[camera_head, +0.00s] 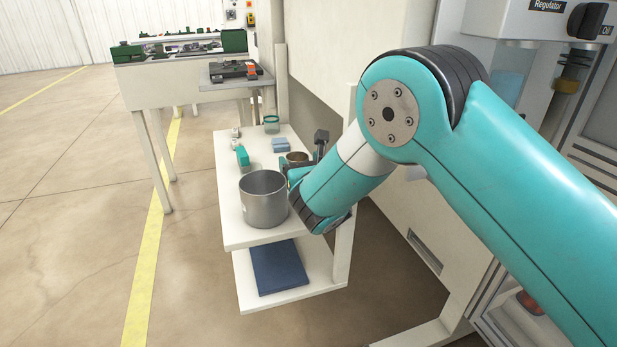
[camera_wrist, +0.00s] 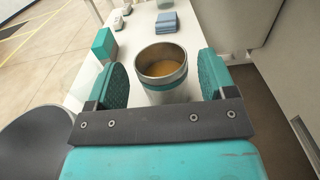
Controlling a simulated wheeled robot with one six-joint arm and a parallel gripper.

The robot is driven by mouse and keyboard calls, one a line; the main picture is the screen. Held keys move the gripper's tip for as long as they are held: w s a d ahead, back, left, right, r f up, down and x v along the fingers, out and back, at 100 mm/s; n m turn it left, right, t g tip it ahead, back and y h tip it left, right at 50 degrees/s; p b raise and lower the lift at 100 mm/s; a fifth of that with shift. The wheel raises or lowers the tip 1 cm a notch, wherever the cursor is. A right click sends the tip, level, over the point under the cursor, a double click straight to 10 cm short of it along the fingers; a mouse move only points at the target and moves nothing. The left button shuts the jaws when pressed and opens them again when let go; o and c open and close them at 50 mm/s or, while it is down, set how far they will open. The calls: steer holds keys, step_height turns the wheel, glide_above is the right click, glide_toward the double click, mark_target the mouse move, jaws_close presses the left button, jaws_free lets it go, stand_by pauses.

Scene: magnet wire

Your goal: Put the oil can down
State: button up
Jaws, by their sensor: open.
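The oil can (camera_wrist: 163,85) is an open-topped metal can with a teal band and amber liquid inside. In the wrist view it stands upright on the white table between the two teal finger pads of my gripper (camera_wrist: 163,78). My gripper is open, with a narrow gap showing on each side of the can. My arm hides the rest, and most of the gripper is hidden too.
A large grey pot (camera_head: 263,203) stands at the table's (camera_head: 236,229) near end, close to my gripper. A teal box (camera_head: 243,156), blue stack (camera_head: 281,145) and glass jar (camera_head: 271,125) stand farther back. A blue mat (camera_head: 278,268) lies on the lower shelf. A machine wall is on the right.

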steer(key=b+v, duration=0.2)
steer(key=v, duration=0.6)
steer(key=shift+f+b, duration=0.15)
steer(key=shift+b, duration=0.15)
steer(key=shift+s+d+r, duration=0.2)
steer(key=shift+s+r, duration=0.05)
steer(key=shift+s, duration=0.3)
